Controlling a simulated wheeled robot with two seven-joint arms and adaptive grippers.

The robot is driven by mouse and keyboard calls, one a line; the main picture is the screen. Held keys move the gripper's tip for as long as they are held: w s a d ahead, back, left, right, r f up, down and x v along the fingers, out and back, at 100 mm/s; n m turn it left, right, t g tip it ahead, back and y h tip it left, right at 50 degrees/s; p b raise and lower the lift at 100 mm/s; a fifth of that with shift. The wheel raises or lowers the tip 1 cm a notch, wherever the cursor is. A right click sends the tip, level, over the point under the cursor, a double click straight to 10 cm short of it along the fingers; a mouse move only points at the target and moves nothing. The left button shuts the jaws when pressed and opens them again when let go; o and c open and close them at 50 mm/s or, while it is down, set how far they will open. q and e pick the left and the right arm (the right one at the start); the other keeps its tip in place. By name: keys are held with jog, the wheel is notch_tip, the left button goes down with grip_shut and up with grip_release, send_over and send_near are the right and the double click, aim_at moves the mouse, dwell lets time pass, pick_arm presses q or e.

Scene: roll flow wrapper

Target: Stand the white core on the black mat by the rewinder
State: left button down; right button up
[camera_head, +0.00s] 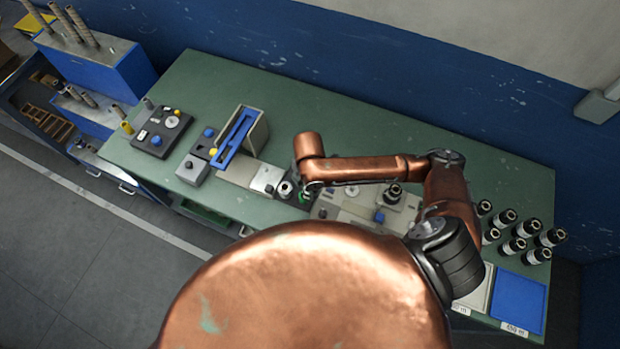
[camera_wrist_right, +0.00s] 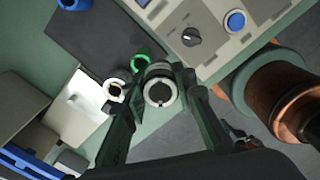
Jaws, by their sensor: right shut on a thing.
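My right gripper (camera_wrist_right: 160,85) is shut on a pale, ring-ended core (camera_wrist_right: 160,103), seen nearly end-on with its dark bore facing the camera; I take it as the white core. How high the core is above the mat or table I cannot tell. In the head view my right gripper (camera_head: 303,186) points down over the bench beside the grey machine panel (camera_head: 352,205); my arm hides most of the mat and the core there. My left gripper is not in view.
A white ring-ended piece (camera_wrist_right: 115,90) and a green ring (camera_wrist_right: 140,60) stand close to the held core. Several black rolls (camera_head: 513,246) and a blue tray (camera_head: 519,301) are at the right. The bench's back strip is clear.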

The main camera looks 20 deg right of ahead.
jog(key=w+d+f, duration=0.1)
jog(key=w+f, duration=0.1)
jog(key=w+d+f, duration=0.2)
jog(key=w+f, duration=0.1)
jog(key=w+d+f, duration=0.2)
jog(key=w, duration=0.1)
jog(key=shift+w+f, duration=0.15)
jog(key=shift+f, duration=0.25)
jog(key=shift+w+f, duration=0.1)
jog(key=shift+f, duration=1.55)
jog(key=o, duration=0.6)
jog(key=shift+f, duration=0.15)
jog(key=o, duration=0.4)
jog(key=shift+o, duration=0.2)
notch_tip(320, 180, up, 12)
jog(key=shift+r, duration=0.2)
